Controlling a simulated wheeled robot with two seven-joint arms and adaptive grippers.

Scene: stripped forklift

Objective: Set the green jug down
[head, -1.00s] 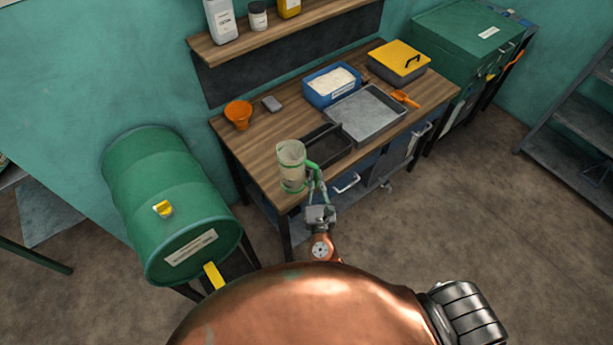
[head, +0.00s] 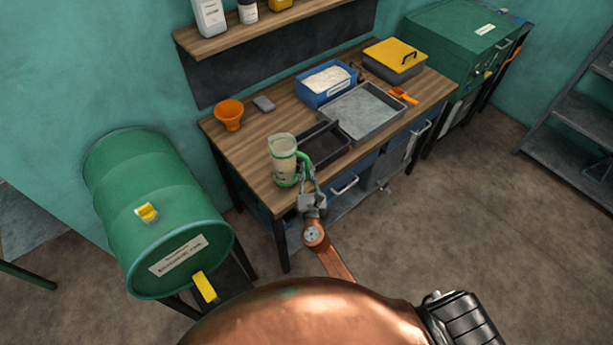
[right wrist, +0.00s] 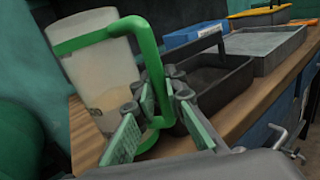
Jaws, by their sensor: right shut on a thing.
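The green jug (head: 283,155), a translucent cup with a green handle, is upright at the front left of the wooden table (head: 255,148). It also shows in the right wrist view (right wrist: 100,75), where the green handle (right wrist: 150,65) passes between my fingers. My right gripper (head: 306,181) is shut on that handle, from the table's front side; its padded fingers (right wrist: 158,122) show in the right wrist view. The jug's base is at or just above the tabletop; I cannot tell whether it touches. My left gripper is not in view.
A black tray (head: 345,142) stands close right of the jug. Beyond are a grey metal tray (head: 378,137), a blue bin (head: 305,95) and an orange funnel (head: 229,117). Bare tabletop lies behind the jug.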

